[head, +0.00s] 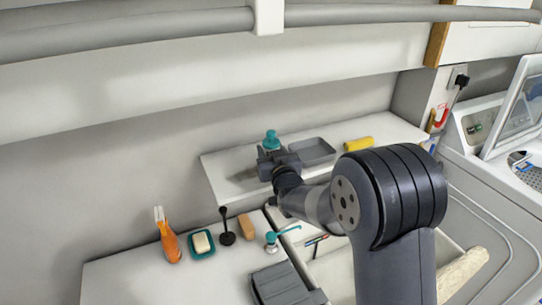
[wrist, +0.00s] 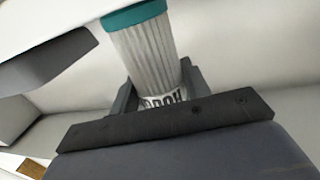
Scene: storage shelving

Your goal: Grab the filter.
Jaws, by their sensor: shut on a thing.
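The filter is a pale grey pleated cylinder (wrist: 145,55) with a teal cap and dark lettering near its lower end. In the head view its teal top (head: 271,138) shows above my gripper (head: 270,160), over the left part of the raised white shelf. In the wrist view my gripper (wrist: 157,92) is shut on the filter, with one dark finger on each side of its lower part. The filter's lower end is hidden behind the gripper. I cannot tell whether it touches the shelf.
A grey tray (head: 314,151) is close right of my gripper, with a yellow item (head: 359,143) beyond. On the lower counter are an orange item (head: 168,242), a teal soap dish (head: 202,253), a black item (head: 227,238) and a brown block (head: 246,226). A wall is behind.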

